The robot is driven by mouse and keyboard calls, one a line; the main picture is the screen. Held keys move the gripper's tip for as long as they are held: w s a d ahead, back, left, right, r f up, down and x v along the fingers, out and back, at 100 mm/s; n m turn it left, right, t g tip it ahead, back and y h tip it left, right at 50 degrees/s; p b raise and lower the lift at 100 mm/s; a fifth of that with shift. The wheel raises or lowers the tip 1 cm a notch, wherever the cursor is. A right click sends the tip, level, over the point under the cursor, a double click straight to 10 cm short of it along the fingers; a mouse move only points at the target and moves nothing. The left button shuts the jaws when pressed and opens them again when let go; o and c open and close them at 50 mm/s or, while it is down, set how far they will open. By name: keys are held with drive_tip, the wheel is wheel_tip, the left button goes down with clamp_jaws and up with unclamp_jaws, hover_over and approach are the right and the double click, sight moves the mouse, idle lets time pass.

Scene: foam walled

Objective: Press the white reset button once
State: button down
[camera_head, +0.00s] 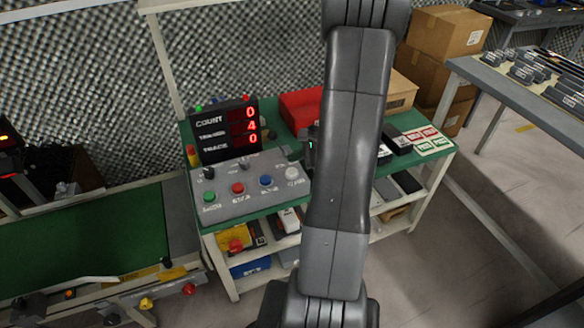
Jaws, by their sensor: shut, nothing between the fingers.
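The white button (292,173) is at the right end of a row of buttons on a grey control panel (225,207). Green (209,198), red (237,188) and blue (266,181) buttons sit to its left. My gripper (288,152) shows only in part, left of my arm and just behind the white button in the picture. It looks shut and empty, with its body mostly hidden by my arm. I cannot tell its height above the panel. The white button's top is visible, and no contact is seen.
A black display (226,130) with red digits 0, 4, 0 stands behind the panel. A red box (300,108) is on the green bench behind my arm. Black items and a card with red and green labels (428,139) lie to the right. My arm covers the bench's middle.

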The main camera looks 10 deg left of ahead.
wheel_tip(320, 180, up, 3)
drive_tip(key=shift+f+p, duration=0.15)
drive_tip(key=shift+p, duration=0.6)
